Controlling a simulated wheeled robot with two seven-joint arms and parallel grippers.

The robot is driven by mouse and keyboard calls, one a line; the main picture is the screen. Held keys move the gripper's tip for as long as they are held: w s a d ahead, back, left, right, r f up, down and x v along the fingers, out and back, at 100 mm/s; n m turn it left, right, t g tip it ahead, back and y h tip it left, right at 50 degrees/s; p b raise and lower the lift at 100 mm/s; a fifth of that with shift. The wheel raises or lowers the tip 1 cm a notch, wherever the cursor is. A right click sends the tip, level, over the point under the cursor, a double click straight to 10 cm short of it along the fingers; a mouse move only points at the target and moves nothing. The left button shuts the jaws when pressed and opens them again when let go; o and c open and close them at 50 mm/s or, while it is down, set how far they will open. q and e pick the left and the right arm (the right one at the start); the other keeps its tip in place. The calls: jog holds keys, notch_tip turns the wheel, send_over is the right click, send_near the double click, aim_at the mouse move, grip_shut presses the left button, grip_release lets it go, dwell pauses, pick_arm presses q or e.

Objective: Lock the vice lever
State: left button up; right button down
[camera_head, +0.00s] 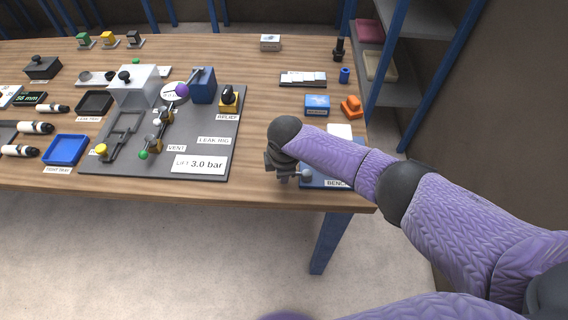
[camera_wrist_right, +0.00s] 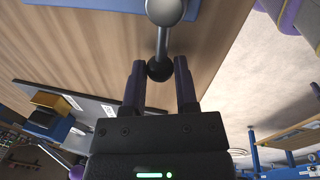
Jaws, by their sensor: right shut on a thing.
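The vice lever (camera_wrist_right: 162,42) is a grey metal rod with a large grey ball at one end and a black knob (camera_wrist_right: 159,71) at the other. My right gripper (camera_wrist_right: 159,66) has its two dark fingers on either side of the black knob and is shut on it. In the head view my right gripper (camera_head: 283,176) is at the left side of the blue bench base (camera_head: 325,181), near the table's front edge. The grey ball (camera_head: 307,175) shows just right of the gripper. My arm hides most of the vice. My left gripper is not in view.
The dark leak rig board (camera_head: 205,180) with clamps, valves and a pressure label lies to the left. A blue box (camera_head: 317,105) and an orange item (camera_head: 351,107) stand behind my right arm. Bare wood (camera_head: 259,150) lies between board and gripper.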

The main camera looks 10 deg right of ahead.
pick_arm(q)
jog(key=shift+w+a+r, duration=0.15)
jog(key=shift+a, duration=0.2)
pick_arm(e)
jog(key=shift+c, duration=2)
grip_release()
jog(key=shift+s+a, duration=0.1)
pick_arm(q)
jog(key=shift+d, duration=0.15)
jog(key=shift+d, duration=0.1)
pick_arm(e)
jog(key=shift+r, duration=0.1)
pick_arm(q)
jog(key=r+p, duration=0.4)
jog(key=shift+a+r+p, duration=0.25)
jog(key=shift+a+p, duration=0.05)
jog(key=shift+p, duration=0.05)
pick_arm(e)
notch_tip(320, 180, up, 10)
jog(key=s, duration=0.1)
jog(key=shift+s+f, duration=0.25)
jog(key=shift+s, duration=0.15)
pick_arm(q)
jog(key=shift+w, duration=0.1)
pick_arm(e)
jog(key=shift+s+a, duration=0.1)
